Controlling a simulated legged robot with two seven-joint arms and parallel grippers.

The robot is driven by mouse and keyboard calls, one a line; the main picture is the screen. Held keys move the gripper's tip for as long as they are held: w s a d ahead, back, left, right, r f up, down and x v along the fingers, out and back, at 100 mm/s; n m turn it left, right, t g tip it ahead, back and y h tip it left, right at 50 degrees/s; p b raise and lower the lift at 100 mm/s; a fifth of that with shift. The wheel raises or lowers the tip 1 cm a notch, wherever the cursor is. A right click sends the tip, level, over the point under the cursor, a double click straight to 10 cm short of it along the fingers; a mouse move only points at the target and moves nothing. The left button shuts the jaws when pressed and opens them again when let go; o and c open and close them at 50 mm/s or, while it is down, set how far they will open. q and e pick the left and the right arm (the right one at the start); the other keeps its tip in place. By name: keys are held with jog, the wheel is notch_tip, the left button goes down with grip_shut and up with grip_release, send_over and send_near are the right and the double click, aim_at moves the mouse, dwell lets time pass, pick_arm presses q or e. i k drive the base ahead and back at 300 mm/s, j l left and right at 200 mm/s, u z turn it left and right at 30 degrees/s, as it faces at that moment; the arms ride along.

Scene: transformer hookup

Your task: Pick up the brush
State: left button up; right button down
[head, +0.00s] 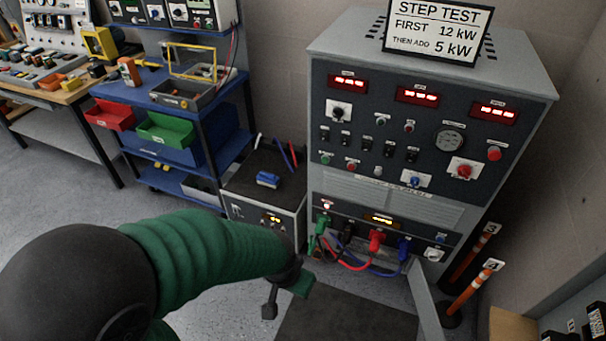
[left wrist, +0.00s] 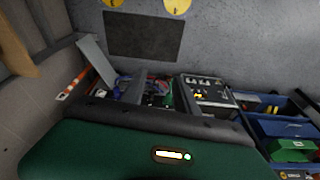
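A small blue block-shaped thing with a pale lower edge, which looks like the brush (head: 268,180), lies on the dark top of a low grey cabinet (head: 262,215) in the head view. My left arm, in a green sleeve, reaches in from the lower left. Its gripper (head: 286,296) hangs over the floor in front of the cabinet, lower than the brush and apart from it. Its fingers are small and partly hidden, so their opening is unclear. In the left wrist view I cannot make out the brush; a green housing with a lit display fills the lower part. My right gripper is not in view.
A tall control panel (head: 375,190) with several plugged cables (head: 376,240) stands right of the cabinet. A blue shelf cart (head: 185,150) with red (head: 110,114) and green (head: 165,130) bins stands left. Striped posts (head: 470,290) stand at right. Loose red and blue leads lie behind the brush.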

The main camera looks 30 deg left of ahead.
aim_at(264, 178)
jog(key=i+j+z, duration=0.15)
jog(key=j, duration=0.3)
jog(key=i+j+z, duration=0.2)
jog(key=j, duration=0.25)
jog(key=i+j+z, duration=0.15)
jog(key=j, duration=0.3)
jog(key=j+z, duration=0.15)
jog(key=j, duration=0.3)
jog(key=i+j+z, duration=0.2)
jog(key=j, duration=1.75)
